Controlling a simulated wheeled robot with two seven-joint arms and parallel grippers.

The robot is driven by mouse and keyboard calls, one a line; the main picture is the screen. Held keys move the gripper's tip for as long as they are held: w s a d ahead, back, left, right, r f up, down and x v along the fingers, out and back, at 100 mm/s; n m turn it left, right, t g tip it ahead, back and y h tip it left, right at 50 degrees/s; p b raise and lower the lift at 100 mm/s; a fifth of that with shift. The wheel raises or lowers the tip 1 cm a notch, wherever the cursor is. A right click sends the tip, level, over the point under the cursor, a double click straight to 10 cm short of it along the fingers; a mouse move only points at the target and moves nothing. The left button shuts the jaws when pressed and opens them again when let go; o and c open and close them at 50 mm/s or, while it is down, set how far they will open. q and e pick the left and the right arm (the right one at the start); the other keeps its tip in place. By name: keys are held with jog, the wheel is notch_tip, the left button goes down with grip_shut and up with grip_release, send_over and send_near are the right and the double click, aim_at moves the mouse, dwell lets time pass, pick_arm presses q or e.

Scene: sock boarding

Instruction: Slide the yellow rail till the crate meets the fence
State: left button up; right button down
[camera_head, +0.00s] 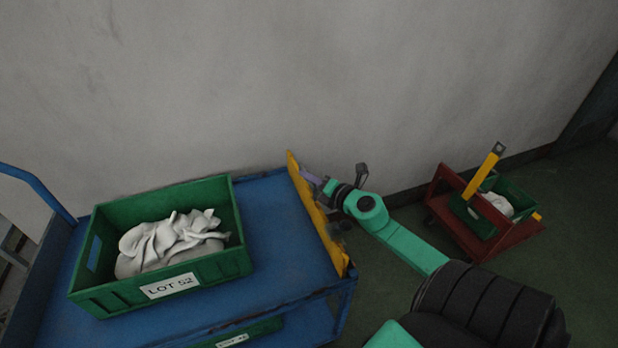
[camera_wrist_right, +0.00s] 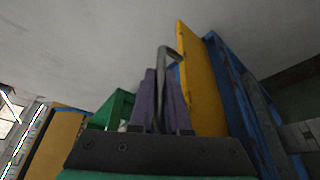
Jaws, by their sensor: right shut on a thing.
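The yellow rail (camera_head: 318,218) stands along the right end of the blue cart top. It also shows in the wrist view (camera_wrist_right: 202,85), with a grey bent handle (camera_wrist_right: 162,70) at its side. My right gripper (camera_head: 312,178) is at the rail's outer side near its far end. Its purple fingers (camera_wrist_right: 158,103) are shut on the handle. The green crate (camera_head: 170,290), labelled LOT 52, holds crumpled pale socks (camera_head: 172,240). It sits on the cart left of the rail, with bare blue top between them. I cannot surely make out the fence. My left gripper is out of view.
The blue cart (camera_head: 285,225) stands by a grey wall. Another green bin (camera_head: 245,334) shows below its top. A dark red stand (camera_head: 480,240) with a yellow bar (camera_head: 483,170) and a green bin of pale cloth is on the floor to the right.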

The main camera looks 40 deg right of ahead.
jog(key=shift+a, duration=0.1)
dwell(0.8)
jog(key=w+a+p, duration=0.3)
jog(key=a, duration=0.5)
jog(key=w+a+p, duration=0.3)
jog(key=a+p, duration=0.1)
jog(key=a, duration=0.4)
jog(key=shift+a+p, duration=0.25)
jog(key=shift+p, duration=0.05)
jog(key=c, duration=0.9)
grip_release()
jog(key=shift+s, duration=0.1)
